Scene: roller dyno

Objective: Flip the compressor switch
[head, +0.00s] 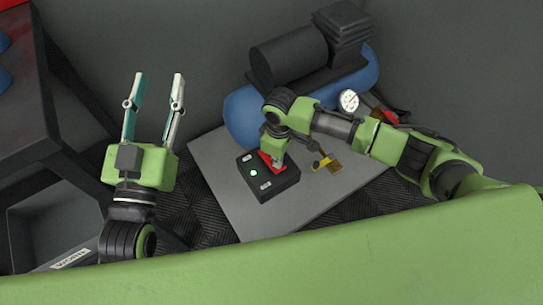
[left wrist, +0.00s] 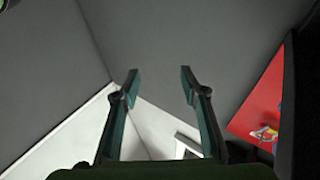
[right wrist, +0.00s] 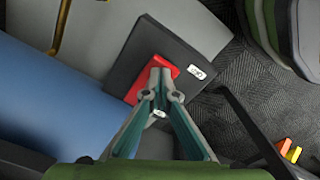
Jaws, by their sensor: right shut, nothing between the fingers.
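The compressor has a blue tank (head: 238,115) and a dark motor block on top. In front of it, a black switch box (head: 284,184) carries a red switch (head: 264,156) and a lit green lamp (head: 253,173). The box (right wrist: 150,38) and red switch (right wrist: 139,86) also show in the right wrist view. My right gripper (head: 276,163) is shut and empty, its fingertips at the red switch and partly covering it. I cannot tell whether they touch it or which way it is tipped. My left gripper (head: 158,78) is open and empty, held up left of the compressor.
A grey base plate (head: 220,190) lies under the box and tank. A round gauge (head: 349,100) and brass fitting (head: 334,168) are close to my right arm. A dark bench (head: 75,120) stands at the left, with a bin (head: 45,220) below it.

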